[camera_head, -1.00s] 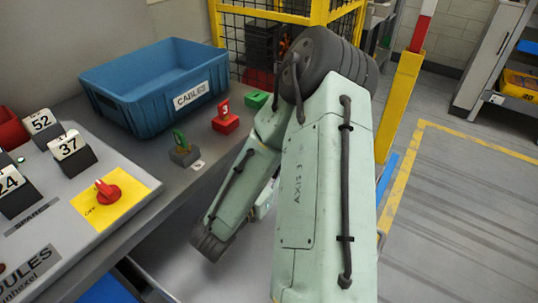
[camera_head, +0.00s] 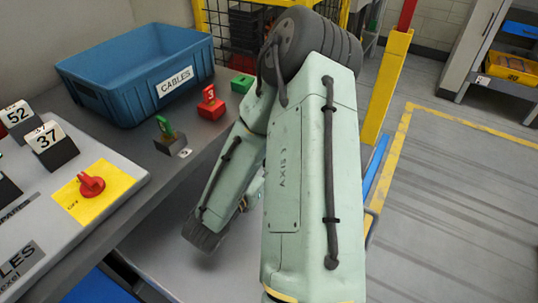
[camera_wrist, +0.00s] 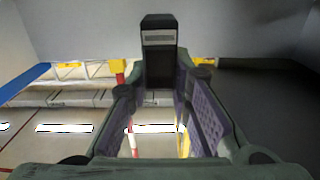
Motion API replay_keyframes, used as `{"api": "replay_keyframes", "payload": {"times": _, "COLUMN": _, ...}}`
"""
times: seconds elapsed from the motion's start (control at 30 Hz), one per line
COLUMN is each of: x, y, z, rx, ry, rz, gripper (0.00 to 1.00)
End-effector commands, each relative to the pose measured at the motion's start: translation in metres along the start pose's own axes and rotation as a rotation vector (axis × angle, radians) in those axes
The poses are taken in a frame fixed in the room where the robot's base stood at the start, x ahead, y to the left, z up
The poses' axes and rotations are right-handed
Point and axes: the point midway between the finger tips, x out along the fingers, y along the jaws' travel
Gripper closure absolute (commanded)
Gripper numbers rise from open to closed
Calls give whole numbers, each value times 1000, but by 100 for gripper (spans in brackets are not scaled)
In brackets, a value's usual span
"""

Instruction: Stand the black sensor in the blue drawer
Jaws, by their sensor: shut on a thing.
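The black sensor (camera_wrist: 158,40) is a dark block with a pale grey band near its top. It shows in the wrist view between the fingertips of my gripper (camera_wrist: 160,82), which is shut on it. It sticks up past the fingertips and looks about upright in that picture. In the head view my arm hides the gripper and sensor. A blue panel (camera_head: 98,287) shows low at the left under the bench, beside a pale surface; I cannot tell for sure whether it is the blue drawer.
A blue CABLES bin (camera_head: 130,82) stands on the bench. Near it are a red block marked 3 (camera_head: 210,104), a green block (camera_head: 242,83) and a dark block with a green top (camera_head: 168,135). A panel with a red knob (camera_head: 91,185) is at left. Floor at right is clear.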

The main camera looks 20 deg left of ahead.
Motion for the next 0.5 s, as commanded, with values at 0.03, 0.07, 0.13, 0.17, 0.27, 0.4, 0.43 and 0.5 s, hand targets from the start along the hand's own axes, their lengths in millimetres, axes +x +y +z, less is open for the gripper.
{"api": "replay_keyframes", "payload": {"times": 0.03, "x": 0, "y": 0, "z": -1, "rx": 0, "ry": 1, "rz": 0, "gripper": 100}}
{"api": "replay_keyframes", "payload": {"times": 0.07, "x": 0, "y": 0, "z": -1, "rx": 0, "ry": 0, "rz": 0, "gripper": 79}}
{"api": "replay_keyframes", "payload": {"times": 0.13, "x": 0, "y": 0, "z": -1, "rx": 0, "ry": 0, "rz": 0, "gripper": 74}}
{"api": "replay_keyframes", "payload": {"times": 0.17, "x": 0, "y": 0, "z": -1, "rx": 0, "ry": 0, "rz": 0, "gripper": 72}}
{"api": "replay_keyframes", "payload": {"times": 0.27, "x": 0, "y": 0, "z": -1, "rx": 0, "ry": 0, "rz": 0, "gripper": 66}}
{"api": "replay_keyframes", "payload": {"times": 0.4, "x": 0, "y": 0, "z": -1, "rx": 0, "ry": 0, "rz": 0, "gripper": 61}}
{"api": "replay_keyframes", "payload": {"times": 0.43, "x": 0, "y": 0, "z": -1, "rx": 0, "ry": 0, "rz": 0, "gripper": 61}}
{"api": "replay_keyframes", "payload": {"times": 0.5, "x": 0, "y": 0, "z": -1, "rx": 0, "ry": 0, "rz": 0, "gripper": 61}}
